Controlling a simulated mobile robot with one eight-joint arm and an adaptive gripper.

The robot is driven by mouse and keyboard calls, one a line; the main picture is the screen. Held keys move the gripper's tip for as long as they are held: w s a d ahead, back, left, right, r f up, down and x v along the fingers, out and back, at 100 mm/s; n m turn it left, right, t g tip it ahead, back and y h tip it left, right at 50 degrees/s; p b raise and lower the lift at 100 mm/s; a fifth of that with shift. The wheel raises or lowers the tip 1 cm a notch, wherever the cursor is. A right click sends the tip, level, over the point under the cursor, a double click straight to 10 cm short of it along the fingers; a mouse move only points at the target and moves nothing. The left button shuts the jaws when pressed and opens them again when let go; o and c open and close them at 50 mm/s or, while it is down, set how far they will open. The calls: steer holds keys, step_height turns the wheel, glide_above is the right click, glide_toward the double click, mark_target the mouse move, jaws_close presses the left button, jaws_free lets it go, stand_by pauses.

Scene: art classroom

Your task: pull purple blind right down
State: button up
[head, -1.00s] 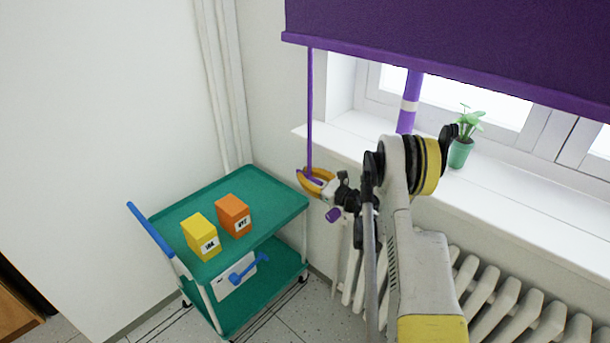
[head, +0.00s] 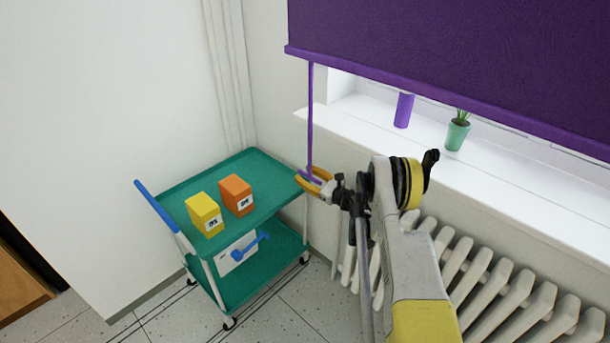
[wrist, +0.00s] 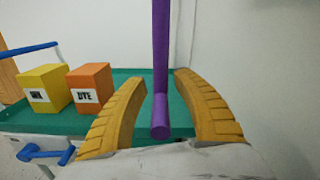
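The purple blind (head: 450,50) hangs over the upper part of the window, its bottom bar sloping across the picture. A purple cord (head: 310,115) hangs from near its left end. In the wrist view the cord (wrist: 161,50) ends in a blunt, thicker tip between my fingers. My gripper (head: 311,183) is at the cord's lower end, left of the radiator. In the wrist view the yellow fingers of my gripper (wrist: 161,78) stand apart, one on each side of the cord, with gaps visible on both sides.
A green trolley (head: 180,185) with a yellow box (head: 203,214) and an orange box (head: 236,194) stands left of my gripper. A white radiator (head: 490,275) is below the sill (head: 360,132). A potted plant (head: 457,134) and a purple cylinder (head: 403,111) stand on the sill.

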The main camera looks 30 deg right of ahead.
step_height(320, 180, up, 10)
steer(key=shift+r, duration=0.1)
jaws_close()
stand_by(0.5)
steer(key=shift+s, duration=0.1)
